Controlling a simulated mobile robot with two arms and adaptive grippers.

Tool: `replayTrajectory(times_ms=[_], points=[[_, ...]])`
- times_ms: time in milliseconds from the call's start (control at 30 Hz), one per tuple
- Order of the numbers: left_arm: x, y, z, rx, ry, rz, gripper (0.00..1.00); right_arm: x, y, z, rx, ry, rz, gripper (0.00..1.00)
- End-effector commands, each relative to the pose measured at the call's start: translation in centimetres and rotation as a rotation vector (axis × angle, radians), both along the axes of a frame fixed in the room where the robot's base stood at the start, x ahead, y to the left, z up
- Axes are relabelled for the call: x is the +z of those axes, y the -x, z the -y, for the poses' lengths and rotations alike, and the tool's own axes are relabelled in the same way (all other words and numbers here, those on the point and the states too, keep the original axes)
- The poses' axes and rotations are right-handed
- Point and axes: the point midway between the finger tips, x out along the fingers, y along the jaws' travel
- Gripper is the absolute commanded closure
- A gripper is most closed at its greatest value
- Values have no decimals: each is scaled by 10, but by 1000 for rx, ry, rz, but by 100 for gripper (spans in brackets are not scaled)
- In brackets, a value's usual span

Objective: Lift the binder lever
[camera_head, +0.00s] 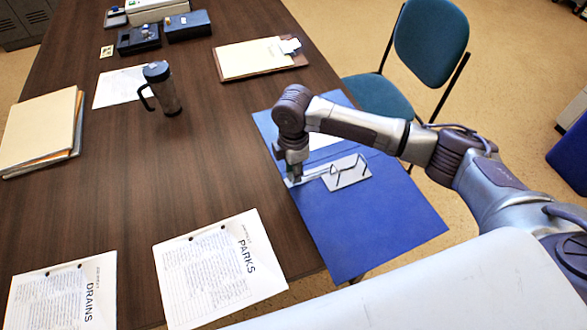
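The blue binder (375,225) lies open at the right edge of the table, part of it out past the edge. Its metal mechanism plate (355,181) carries dark wire rings (349,172). The binder lever (315,175) is a thin metal strip on the plate's left side, low and nearly flat. My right gripper (294,178) points down at the lever's left end, on or just above it. Its fingers are small and partly hidden, so I cannot tell whether they are open or shut, or touching the lever. My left gripper is not in view.
Two printed sheets, PARKS (215,270) and DRAINS (65,295), lie at the front of the table (130,205). A dark mug (165,92), a folder stack (38,135) and a clipboard (253,60) are farther off. A teal chair (428,42) stands beyond the binder. The table's middle is clear.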

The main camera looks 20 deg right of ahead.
Motion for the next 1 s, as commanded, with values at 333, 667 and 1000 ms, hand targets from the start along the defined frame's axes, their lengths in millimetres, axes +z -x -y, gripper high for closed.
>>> replayTrajectory(times_ms=[333,667,1000], points=[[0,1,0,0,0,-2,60,0,0,0,0,-1,0,100],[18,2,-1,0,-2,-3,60,13,0,5,-3,-82,-10,100],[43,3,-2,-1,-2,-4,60,37,-2,23,-7,-348,-34,100]])
